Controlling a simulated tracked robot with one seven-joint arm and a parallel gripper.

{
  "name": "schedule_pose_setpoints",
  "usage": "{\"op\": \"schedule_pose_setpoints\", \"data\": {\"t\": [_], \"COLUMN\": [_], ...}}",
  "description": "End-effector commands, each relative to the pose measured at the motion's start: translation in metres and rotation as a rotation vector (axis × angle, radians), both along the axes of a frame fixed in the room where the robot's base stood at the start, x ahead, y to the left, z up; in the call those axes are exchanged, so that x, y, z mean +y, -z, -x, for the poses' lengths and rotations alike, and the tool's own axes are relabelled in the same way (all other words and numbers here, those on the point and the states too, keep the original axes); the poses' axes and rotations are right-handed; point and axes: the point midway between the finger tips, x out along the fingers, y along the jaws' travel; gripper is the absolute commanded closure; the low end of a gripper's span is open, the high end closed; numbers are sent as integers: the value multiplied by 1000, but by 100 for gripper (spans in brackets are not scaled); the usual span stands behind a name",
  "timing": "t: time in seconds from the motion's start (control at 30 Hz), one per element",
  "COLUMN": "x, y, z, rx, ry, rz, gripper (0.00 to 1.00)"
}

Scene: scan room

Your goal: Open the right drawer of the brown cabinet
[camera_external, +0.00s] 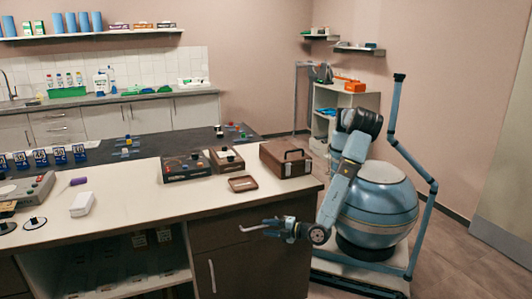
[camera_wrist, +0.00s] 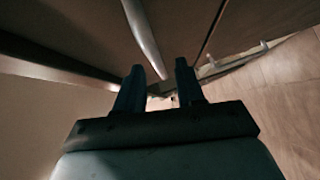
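The brown cabinet (camera_external: 250,268) stands under the right end of the pale counter. Its upper right drawer (camera_external: 215,234) looks flush with the cabinet front. A pale metal handle (camera_external: 248,229) lies across this drawer front. My gripper (camera_external: 268,227) is in front of the drawer, at the handle's right end. In the wrist view, my gripper's two dark fingers (camera_wrist: 158,78) are apart, and a metal bar (camera_wrist: 143,38) runs from the top edge down to the gap between the fingertips. I cannot tell whether the fingers touch it.
A vertical handle (camera_external: 212,276) is on the cabinet door below the drawer. Open shelves (camera_external: 125,268) are to its left. The counter (camera_external: 130,200) bears a brown case (camera_external: 286,160), a small brown tray (camera_external: 243,184) and boxes with knobs. Open floor (camera_external: 455,255) lies to the right.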

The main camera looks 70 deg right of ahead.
Motion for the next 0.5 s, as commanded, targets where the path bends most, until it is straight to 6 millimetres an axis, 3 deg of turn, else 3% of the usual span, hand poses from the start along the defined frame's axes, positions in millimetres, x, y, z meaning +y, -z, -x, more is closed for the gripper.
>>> {"op": "schedule_pose_setpoints", "data": {"t": [0.2,0.5], "x": [0,0], "y": [3,3], "z": [-17,-19], "rx": [0,0], "ry": [-1,-1], "rz": [0,-1], "gripper": [62,62]}}
